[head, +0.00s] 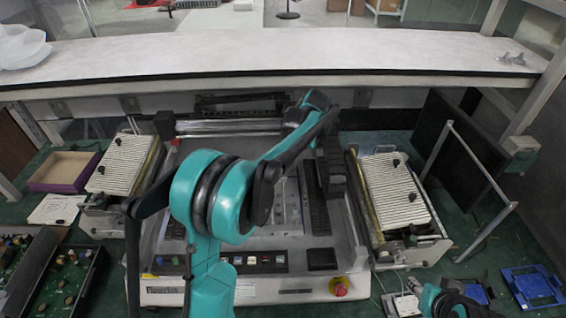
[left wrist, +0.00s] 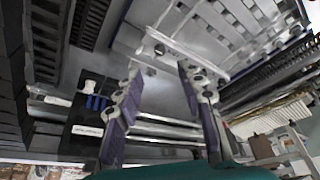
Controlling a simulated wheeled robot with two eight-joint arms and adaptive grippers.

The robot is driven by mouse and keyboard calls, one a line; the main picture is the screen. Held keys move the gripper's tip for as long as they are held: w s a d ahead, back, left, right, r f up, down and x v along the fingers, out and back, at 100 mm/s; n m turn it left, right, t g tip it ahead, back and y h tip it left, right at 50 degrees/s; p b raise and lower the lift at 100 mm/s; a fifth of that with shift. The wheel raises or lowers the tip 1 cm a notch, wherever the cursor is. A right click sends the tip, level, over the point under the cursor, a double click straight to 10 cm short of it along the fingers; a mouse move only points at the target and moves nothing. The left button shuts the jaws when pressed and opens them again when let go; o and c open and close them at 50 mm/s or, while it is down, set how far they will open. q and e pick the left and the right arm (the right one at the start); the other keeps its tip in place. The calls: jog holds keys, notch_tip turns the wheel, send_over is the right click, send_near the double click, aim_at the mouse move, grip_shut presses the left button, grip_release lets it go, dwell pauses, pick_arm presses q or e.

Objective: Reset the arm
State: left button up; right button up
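My left arm (head: 215,195) reaches up from the bottom of the head view, bends at a large teal joint and extends over the machine to a wrist near its back. The left gripper (left wrist: 160,75) shows in the left wrist view with its two purple-grey fingers spread apart and nothing between them. In the head view its fingers cannot be made out clearly. A teal and black part of my right arm (head: 445,301) shows at the bottom right edge; its fingers are not visible.
A grey machine (head: 250,291) with a red button (head: 340,289) stands below my left arm. Ribbed white trays flank it on the left (head: 122,163) and right (head: 394,190). A long white shelf (head: 250,52) crosses behind. A blue frame (head: 533,286) lies at the right.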

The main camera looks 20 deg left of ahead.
pick_arm(q)
jog(key=shift+v, duration=1.05)
jog(key=s+d+r+m+t+h+b, duration=0.1)
jog(key=s+d+m, duration=0.15)
jog(key=s, duration=0.45)
jog(key=s+d+r+m+t+h+b, duration=0.1)
jog(key=s+m+t+b, duration=0.1)
jog(key=s+m, duration=0.3)
jog(key=s+d+f+m+t, duration=0.1)
jog(key=s+f+m, duration=0.1)
jog(key=s, duration=0.3)
jog(key=s+d+f+m+t+h+b, duration=0.1)
jog(key=s+d+f+m, duration=0.1)
jog(key=s, duration=0.3)
jog(key=s+d+f+m+h+b, duration=0.1)
jog(key=s+d+f+m, duration=0.1)
jog(key=s, duration=0.4)
notch_tip(320, 180, down, 3)
jog(key=shift+s+r+m+t, duration=0.15)
jog(key=shift+r+m+t, duration=0.1)
jog(key=shift+m+t, duration=0.2)
